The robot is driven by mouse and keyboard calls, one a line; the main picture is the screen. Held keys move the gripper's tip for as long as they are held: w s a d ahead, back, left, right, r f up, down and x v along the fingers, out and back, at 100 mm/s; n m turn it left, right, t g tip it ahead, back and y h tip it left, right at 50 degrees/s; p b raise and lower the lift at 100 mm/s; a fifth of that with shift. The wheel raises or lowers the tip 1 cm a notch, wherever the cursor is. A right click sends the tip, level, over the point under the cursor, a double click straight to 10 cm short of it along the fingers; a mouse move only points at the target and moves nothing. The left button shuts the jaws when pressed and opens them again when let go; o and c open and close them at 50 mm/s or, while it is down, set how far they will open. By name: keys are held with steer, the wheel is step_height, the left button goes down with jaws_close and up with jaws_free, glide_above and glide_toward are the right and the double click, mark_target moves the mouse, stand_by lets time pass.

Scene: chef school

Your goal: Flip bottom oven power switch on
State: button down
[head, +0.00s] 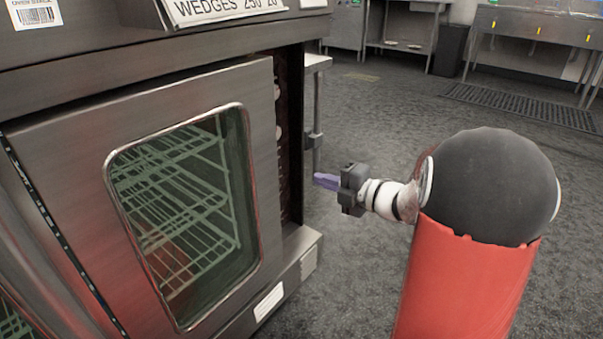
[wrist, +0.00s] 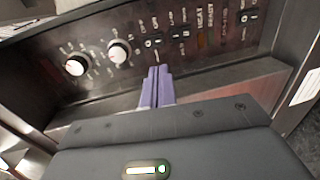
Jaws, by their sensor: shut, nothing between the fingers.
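The oven (head: 60,120) is a steel unit with a glass-windowed door at the left of the head view. Its dark control panel (wrist: 120,55) fills the upper part of the wrist view, with two white knobs and several small black switches. One dark rocker switch (wrist: 153,43) is just above my fingertips in that view; which switch is the power switch I cannot tell. My gripper (head: 322,181) is shut and empty, its purple fingers pointing left toward the oven's side panel. The fingers also show in the wrist view (wrist: 157,75), below the switches; contact is not clear.
The oven door (head: 190,110) is in front of the panel's left side in the head view. A steel table leg (head: 317,110) stands behind my gripper. Grey floor (head: 380,110) is open to the right, with sinks and a dark bin (head: 449,50) far back.

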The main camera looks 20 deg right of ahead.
steer(key=x, duration=1.3)
steer(key=shift+w+a, duration=0.1)
steer(key=shift+w, duration=0.05)
steer(key=shift+w+a+b, duration=0.1)
steer(key=shift+b, duration=0.4)
steer(key=shift+f, duration=0.2)
